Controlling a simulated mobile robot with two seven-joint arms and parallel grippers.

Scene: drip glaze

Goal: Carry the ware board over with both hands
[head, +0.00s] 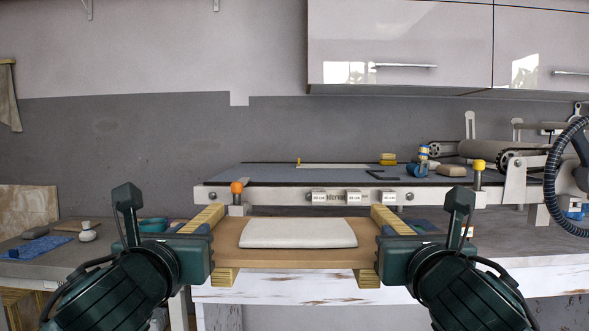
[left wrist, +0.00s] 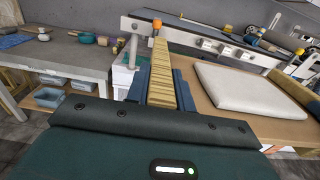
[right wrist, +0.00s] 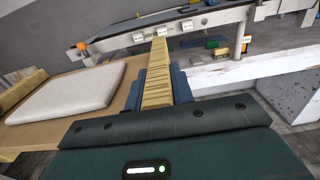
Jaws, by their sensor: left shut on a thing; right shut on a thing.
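The ware board (head: 296,257) is a flat brown wooden board with ribbed yellow wooden handles at both ends. A white, cushion-like slab (head: 298,233) lies flat on its middle. My left gripper (head: 206,240) is shut on the board's left handle, which shows in the left wrist view (left wrist: 162,85). My right gripper (head: 390,240) is shut on the right handle, which shows in the right wrist view (right wrist: 157,75). The board looks about level, in front of the white bench. The fingertips are partly hidden by the handles.
A slab roller table (head: 270,194) with an orange knob (head: 236,187) and a yellow knob (head: 479,164) stands behind the board. Its rollers (head: 500,149) are at the right. A worn white bench edge (head: 450,283) lies below. A grey side table (left wrist: 60,60) with small items is at left.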

